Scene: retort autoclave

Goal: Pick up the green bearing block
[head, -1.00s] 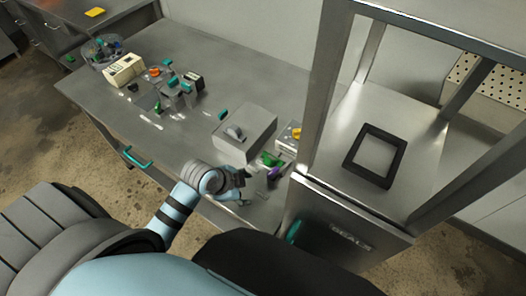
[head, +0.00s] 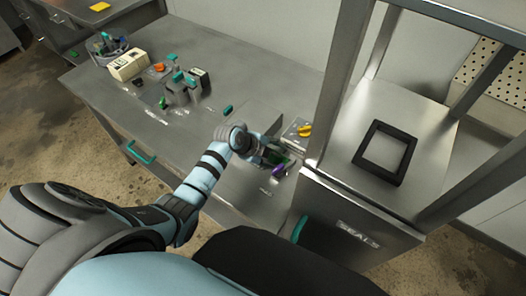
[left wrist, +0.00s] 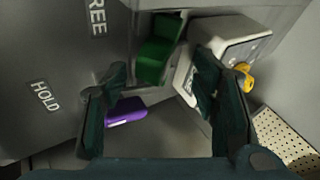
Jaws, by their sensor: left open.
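The green bearing block (left wrist: 157,50) shows in the left wrist view, upper middle, just beyond and between my open left fingers (left wrist: 162,72). It stands clear of both fingertips in the picture; whether a finger touches it I cannot tell. In the head view, my left gripper (head: 268,153) is low over the right end of the bench, and the green block (head: 276,157) is partly hidden by it. My right gripper is in neither view.
A purple piece (left wrist: 126,112) lies close to the left finger. A white box (left wrist: 228,38) with a yellow part (left wrist: 245,78) stands to the right. The steel cabinet (head: 350,215) borders the bench's right end. Several small parts stand further left on the bench (head: 190,140).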

